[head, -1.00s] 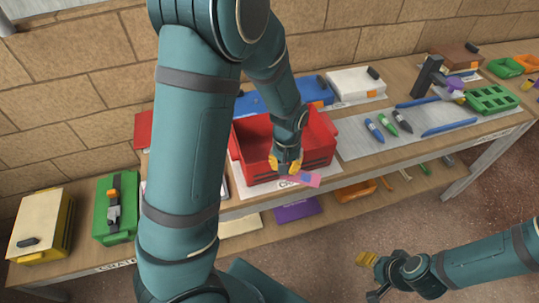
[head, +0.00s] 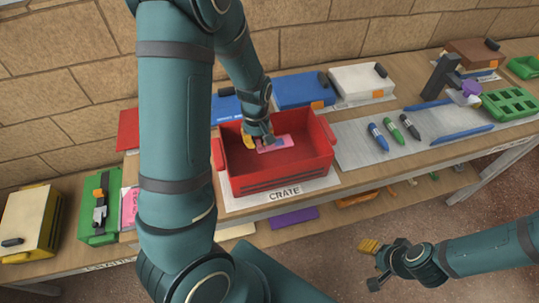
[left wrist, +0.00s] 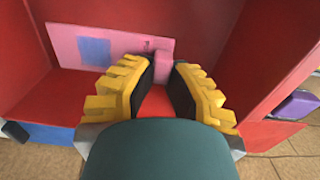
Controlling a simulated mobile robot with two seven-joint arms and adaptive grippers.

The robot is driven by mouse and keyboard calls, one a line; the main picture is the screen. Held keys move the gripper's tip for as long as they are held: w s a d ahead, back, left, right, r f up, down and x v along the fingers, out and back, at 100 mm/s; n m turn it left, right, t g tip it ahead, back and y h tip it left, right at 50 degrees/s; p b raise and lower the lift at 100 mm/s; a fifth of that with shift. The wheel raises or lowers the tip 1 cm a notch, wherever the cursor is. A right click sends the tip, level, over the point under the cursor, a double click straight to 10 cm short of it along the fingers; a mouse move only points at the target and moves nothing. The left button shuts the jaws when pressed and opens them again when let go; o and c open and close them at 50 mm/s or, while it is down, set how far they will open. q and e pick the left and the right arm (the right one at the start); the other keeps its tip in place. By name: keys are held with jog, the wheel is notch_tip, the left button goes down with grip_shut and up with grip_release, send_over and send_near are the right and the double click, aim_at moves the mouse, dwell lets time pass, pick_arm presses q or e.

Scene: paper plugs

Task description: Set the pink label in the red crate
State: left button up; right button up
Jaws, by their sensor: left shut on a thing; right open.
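The red crate (head: 285,178) stands open at the top near the table's front edge, on a white sheet marked CRATE. My left gripper (head: 260,141) reaches into it from above. It is shut on the pink label (head: 278,145), a flat pink piece with a blue-violet patch. In the left wrist view the label (left wrist: 120,47) is tilted up along a red crate wall, with its pink tab at the fingertips (left wrist: 163,75). I cannot tell whether the label touches the floor of the crate. My right gripper (head: 370,267) is open and empty, in front of the table.
Blue (head: 303,90) and white (head: 362,83) boxes stand behind the crate. Several markers (head: 393,132) lie on a grey mat to its right, with a green holder (head: 508,104) beyond. Green (head: 101,205) and yellow (head: 32,222) boxes stand at the left.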

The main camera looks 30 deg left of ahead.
aim_at(259, 161)
pick_arm(q)
jog(key=f, duration=0.3)
jog(key=shift+s+f+b, duration=0.2)
jog(key=shift+s+b, duration=0.05)
jog(key=shift+b, duration=0.05)
jog(key=shift+w+f, duration=0.1)
jog(key=shift+f, duration=0.45)
notch_tip(259, 161, down, 3)
jog(key=shift+b, duration=0.45)
jog(key=shift+f, duration=0.3)
jog(key=shift+f, duration=0.1)
jog(key=o, duration=0.7)
